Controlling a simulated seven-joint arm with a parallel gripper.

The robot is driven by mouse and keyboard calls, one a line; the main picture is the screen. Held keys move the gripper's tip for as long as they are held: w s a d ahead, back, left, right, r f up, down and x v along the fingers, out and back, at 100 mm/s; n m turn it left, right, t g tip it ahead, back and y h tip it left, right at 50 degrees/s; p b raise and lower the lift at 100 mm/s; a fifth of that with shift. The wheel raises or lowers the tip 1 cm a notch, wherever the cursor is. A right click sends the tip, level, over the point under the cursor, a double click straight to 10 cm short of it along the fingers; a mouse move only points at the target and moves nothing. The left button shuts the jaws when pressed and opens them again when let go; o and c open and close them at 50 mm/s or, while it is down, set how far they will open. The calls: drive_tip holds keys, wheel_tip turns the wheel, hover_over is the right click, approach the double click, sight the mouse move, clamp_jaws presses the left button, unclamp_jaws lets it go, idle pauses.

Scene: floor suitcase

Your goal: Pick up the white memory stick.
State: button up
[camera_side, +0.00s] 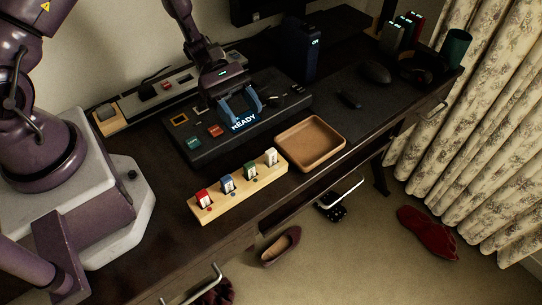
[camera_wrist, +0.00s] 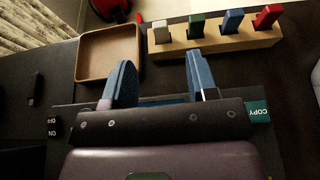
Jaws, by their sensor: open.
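The white memory stick (camera_side: 271,156) stands upright at the right end of a wooden block (camera_side: 240,189) in the side view. The white stick also shows in the wrist view (camera_wrist: 161,29), at the left end of the block. Green (camera_side: 250,170), blue (camera_side: 227,183) and red (camera_side: 204,198) sticks stand in the same block. My gripper (camera_side: 240,106) is open and empty above the dark console, behind the block and apart from it. In the wrist view its two blue fingers (camera_wrist: 160,82) are spread, with the block beyond them.
An empty brown tray (camera_side: 311,166) lies to the right of the block. The dark console (camera_side: 200,150) has a lit READY sign and coloured buttons. A mouse (camera_side: 376,72), a dark tower (camera_side: 299,50) and a green cup (camera_side: 456,47) stand farther right. Shoes lie on the floor.

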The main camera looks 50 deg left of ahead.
sight(271, 151)
drive_tip(key=x, duration=1)
drive_tip(key=shift+d+f, duration=0.25)
drive_tip(key=shift+f, duration=0.1)
clamp_jaws()
